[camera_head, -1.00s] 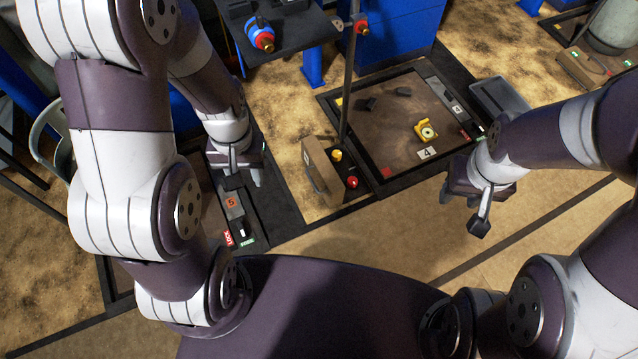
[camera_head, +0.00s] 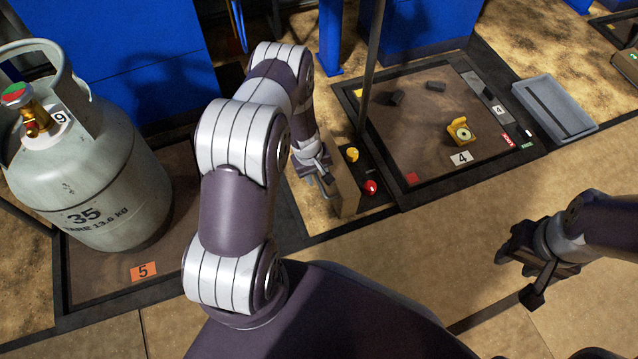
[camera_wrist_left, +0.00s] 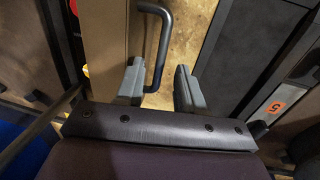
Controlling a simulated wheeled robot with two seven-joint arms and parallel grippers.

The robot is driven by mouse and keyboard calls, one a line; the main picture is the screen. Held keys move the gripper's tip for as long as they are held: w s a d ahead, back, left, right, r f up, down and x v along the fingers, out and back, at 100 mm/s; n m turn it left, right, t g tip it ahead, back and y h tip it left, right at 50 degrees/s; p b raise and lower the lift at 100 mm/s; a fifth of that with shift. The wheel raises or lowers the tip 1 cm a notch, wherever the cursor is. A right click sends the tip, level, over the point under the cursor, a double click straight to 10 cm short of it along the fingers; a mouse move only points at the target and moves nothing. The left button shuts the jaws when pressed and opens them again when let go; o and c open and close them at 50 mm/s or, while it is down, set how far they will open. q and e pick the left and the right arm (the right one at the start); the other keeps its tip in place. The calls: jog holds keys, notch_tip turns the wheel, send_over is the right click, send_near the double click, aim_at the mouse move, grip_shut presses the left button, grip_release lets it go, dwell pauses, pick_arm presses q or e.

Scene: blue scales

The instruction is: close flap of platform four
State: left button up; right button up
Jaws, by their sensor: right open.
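Platform four (camera_head: 402,198), a dark-framed tray with a brown surface and a "4" label (camera_head: 461,158), lies right of centre in the head view. A brown flap panel (camera_head: 346,188) stands tilted up at its left side. In the left wrist view the flap (camera_wrist_left: 108,40) carries a black bar handle (camera_wrist_left: 162,45). My left gripper (camera_head: 318,176) is at the flap. Its fingers (camera_wrist_left: 158,90) are apart, with the handle's end between them; contact cannot be told. My right gripper (camera_head: 532,280) is open and empty above the floor, right of the platform's front.
A yellow device (camera_head: 459,132) sits on platform four. Yellow and red knobs (camera_head: 370,187) and a thin pole (camera_head: 371,65) stand beside the flap. A grey gas cylinder (camera_head: 90,180) stands on platform five at left. A grey tray (camera_head: 556,105) lies right.

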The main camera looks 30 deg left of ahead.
pick_arm(q)
notch_tip(320, 180, down, 2)
jog(key=shift+w+d+f+b, duration=0.1)
jog(key=shift+w+b, duration=0.05)
jog(key=shift+b, duration=0.2)
pick_arm(e)
jog(key=shift+f, duration=0.65)
pick_arm(q)
grip_shut()
